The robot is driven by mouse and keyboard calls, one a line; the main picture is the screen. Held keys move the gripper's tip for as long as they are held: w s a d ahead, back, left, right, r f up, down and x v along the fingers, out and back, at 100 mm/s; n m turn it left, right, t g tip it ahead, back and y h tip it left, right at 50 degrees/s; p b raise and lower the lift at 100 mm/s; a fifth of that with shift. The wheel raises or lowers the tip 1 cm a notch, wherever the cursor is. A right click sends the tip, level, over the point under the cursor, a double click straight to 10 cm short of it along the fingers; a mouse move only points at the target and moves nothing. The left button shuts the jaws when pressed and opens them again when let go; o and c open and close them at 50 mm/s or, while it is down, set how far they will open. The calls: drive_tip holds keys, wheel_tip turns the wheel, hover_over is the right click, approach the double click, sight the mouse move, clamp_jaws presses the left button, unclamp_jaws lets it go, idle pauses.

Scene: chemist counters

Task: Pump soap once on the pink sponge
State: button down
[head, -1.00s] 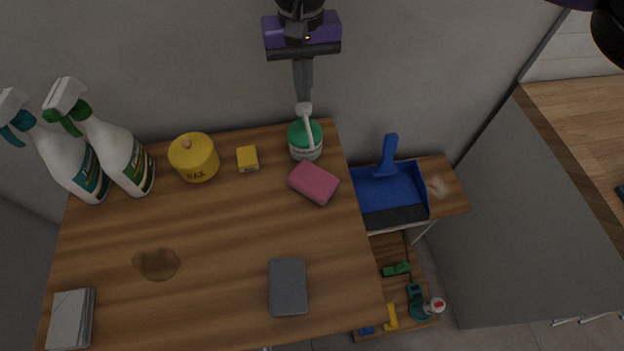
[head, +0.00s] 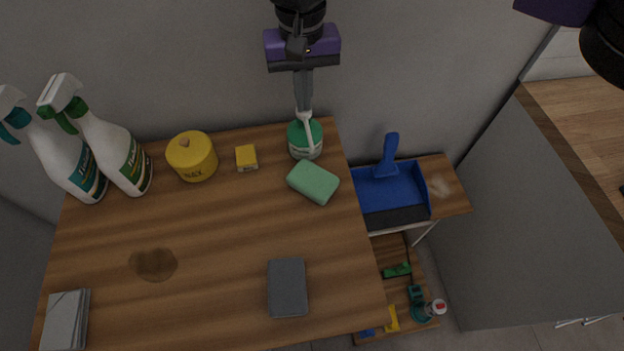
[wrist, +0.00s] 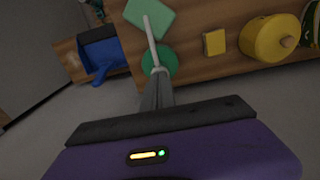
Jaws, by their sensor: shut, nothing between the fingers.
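The sponge (head: 313,183) lies on the wooden counter and is green now, not pink; it also shows at the top of the wrist view (wrist: 150,17). The soap dispenser (head: 300,142) stands just behind it, with a green top and a white spout pointing over towards the sponge. It also shows in the wrist view (wrist: 161,62). My gripper (head: 304,108) is shut and empty, its fingertips at the dispenser's pump head; I cannot tell exactly whether they touch. The fingertips partly hide the pump head in the wrist view.
A yellow wax tin (head: 192,157) and a small yellow box (head: 246,157) stand left of the dispenser. Two spray bottles (head: 122,160) are at the far left. A dark grey pad (head: 287,288) lies in front. A blue dustpan (head: 390,190) is to the right, lower down.

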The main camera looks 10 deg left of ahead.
drive_tip(key=shift+r+p, duration=1.05)
drive_tip(key=shift+r, duration=0.35)
wheel_tip(320, 180, up, 6)
drive_tip(key=p, duration=0.4)
idle(0.7)
